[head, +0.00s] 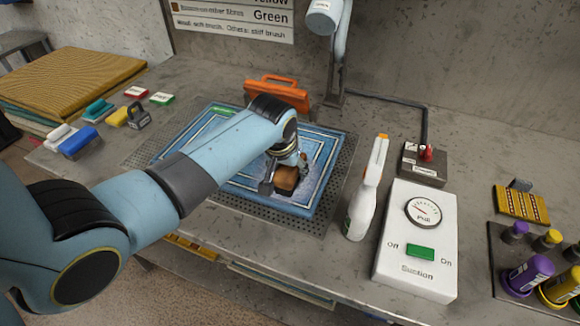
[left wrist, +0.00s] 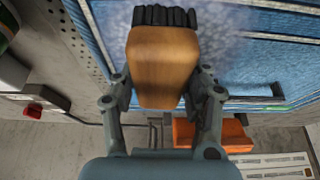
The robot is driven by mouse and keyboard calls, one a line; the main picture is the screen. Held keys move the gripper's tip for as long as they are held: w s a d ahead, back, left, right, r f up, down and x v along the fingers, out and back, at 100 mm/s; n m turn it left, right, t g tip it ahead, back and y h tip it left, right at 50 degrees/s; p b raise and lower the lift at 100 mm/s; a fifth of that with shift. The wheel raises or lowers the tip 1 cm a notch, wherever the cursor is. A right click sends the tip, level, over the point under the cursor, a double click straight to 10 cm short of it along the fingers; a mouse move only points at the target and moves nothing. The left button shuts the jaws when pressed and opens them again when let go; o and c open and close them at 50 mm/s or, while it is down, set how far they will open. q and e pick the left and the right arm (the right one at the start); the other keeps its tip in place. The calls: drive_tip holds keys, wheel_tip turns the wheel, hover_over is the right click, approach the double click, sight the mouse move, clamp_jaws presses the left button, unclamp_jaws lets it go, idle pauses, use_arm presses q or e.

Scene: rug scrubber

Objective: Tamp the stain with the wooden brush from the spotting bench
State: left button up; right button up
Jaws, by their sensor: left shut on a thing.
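My left gripper (head: 279,184) is shut on the wooden brush (head: 286,179), which has a brown wooden block. In the left wrist view the wooden brush (left wrist: 163,65) sits between the two fingers of the gripper (left wrist: 163,95), with dark bristles at its far end. The brush is over the right part of a blue patterned rug (head: 225,128) on the bench. A paler, cloudy patch (left wrist: 225,45) shows on the rug beside the brush in the left wrist view. I cannot tell whether the bristles touch the rug. My right gripper is not in view.
A white spray bottle (head: 365,195) stands just right of the rug. A suction control box (head: 418,245) is farther right, near several purple and yellow bottles. An orange tool (head: 271,83) is behind the rug. Several brushes, including a blue one (head: 78,141), lie at left.

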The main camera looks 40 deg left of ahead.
use_arm(q)
drive_tip(key=shift+f+b, duration=0.3)
drive_tip(key=shift+f, duration=0.2)
drive_tip(key=shift+s+f, duration=0.15)
idle(1.3)
drive_tip(key=shift+p, duration=0.35)
drive_tip(key=shift+r+p, duration=0.7)
drive_tip(key=shift+p, duration=0.05)
drive_tip(key=shift+f+b, duration=0.4)
drive_tip(key=shift+f, duration=0.1)
drive_tip(key=shift+f, duration=0.1)
idle(0.9)
drive_tip(key=shift+p, duration=0.3)
